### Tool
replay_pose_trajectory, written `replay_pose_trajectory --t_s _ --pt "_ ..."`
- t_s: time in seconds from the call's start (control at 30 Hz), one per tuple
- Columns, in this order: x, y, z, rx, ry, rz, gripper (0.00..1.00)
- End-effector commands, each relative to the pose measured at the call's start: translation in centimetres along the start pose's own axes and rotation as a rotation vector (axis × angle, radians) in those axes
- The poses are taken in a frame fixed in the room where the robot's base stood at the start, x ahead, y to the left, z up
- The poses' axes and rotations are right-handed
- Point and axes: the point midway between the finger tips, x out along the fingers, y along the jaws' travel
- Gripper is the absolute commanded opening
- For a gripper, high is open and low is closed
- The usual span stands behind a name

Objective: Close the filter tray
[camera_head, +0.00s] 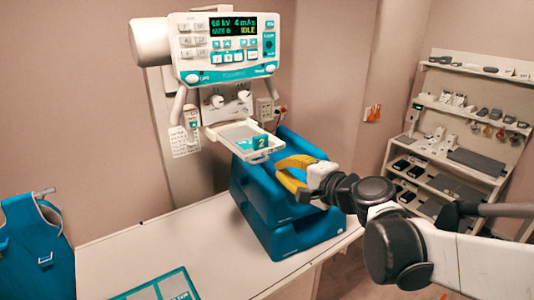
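The filter tray (234,133) is a pale, shallow drawer below the X-ray unit (232,75). It is pulled out toward the front and holds a grey plate with a teal label marked 2. My gripper (282,171) has yellow fingers and is just right of and below the tray's front end, over the blue cushions. Whether it touches the tray's front edge I cannot tell. The fingers look spread apart at their tips, with nothing seen between them.
Blue stepped cushions (262,200) stand on the white table (185,250) under the tray. A teal-edged board (165,288) lies at the table's front. A blue apron (35,245) hangs at left. Shelves (440,180) with small items stand at right.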

Motion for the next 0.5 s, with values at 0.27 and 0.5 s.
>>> replay_pose_trajectory --t_s 0.27,0.5 --pt "4.7 -0.1 0.0 -0.002 -0.001 0.001 0.00" --pt "6.0 0.0 0.0 -0.001 -0.001 0.001 0.00"
